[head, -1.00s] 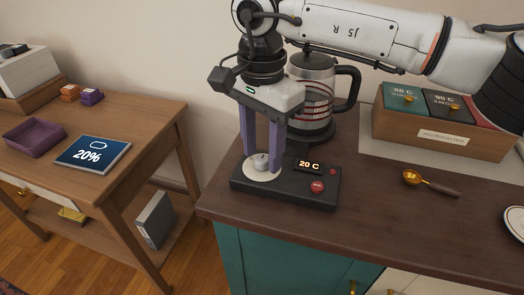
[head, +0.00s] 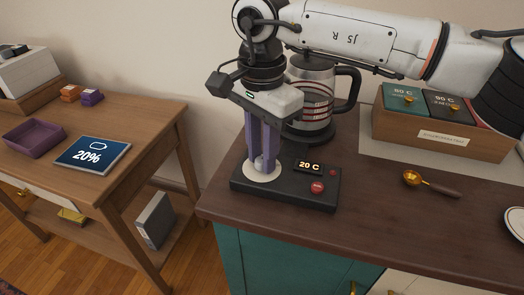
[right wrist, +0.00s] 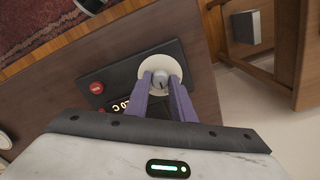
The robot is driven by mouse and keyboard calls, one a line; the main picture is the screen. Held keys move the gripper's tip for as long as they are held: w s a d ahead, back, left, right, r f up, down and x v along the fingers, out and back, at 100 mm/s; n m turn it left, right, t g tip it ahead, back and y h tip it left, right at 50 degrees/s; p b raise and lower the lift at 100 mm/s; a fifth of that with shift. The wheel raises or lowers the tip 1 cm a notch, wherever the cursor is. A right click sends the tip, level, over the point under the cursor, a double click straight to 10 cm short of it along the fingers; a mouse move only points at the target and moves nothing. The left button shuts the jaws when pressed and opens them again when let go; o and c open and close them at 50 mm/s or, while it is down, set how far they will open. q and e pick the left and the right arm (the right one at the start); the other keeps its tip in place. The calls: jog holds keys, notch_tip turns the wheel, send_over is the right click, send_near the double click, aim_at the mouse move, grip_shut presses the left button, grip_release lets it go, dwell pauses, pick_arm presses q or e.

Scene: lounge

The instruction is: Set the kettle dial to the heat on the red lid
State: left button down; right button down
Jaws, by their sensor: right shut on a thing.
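The kettle's black control base (head: 290,190) stands on the dark wooden counter with a display (head: 308,166) reading 20 C. Its dial, a small grey knob on a pale disc (head: 262,177), is at the base's left end. My right gripper (head: 262,160) points down, its purple fingers shut on the dial knob; the knob (right wrist: 160,79) also shows between the fingertips in the right wrist view. The box of lids (head: 440,140) shows a green 80 C lid (head: 403,98), a black 90 C lid (head: 448,105) and a red lid (head: 492,122), whose marking is hidden by my arm.
A red button (head: 317,187) sits on the base right of the dial. A brass scoop (head: 430,183) and a plate edge (head: 515,222) lie to the right. The counter's front is clear.

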jog(key=m, duration=0.5)
jog(key=shift+m, duration=0.3)
jog(key=m+b, duration=0.1)
jog(key=m, duration=0.4)
jog(key=shift+m, duration=0.4)
jog(key=c, duration=1.5)
grip_release()
jog(key=shift+r, duration=0.1)
notch_tip(320, 180, up, 10)
jog(key=shift+r+p, duration=0.1)
jog(key=shift+p, duration=0.3)
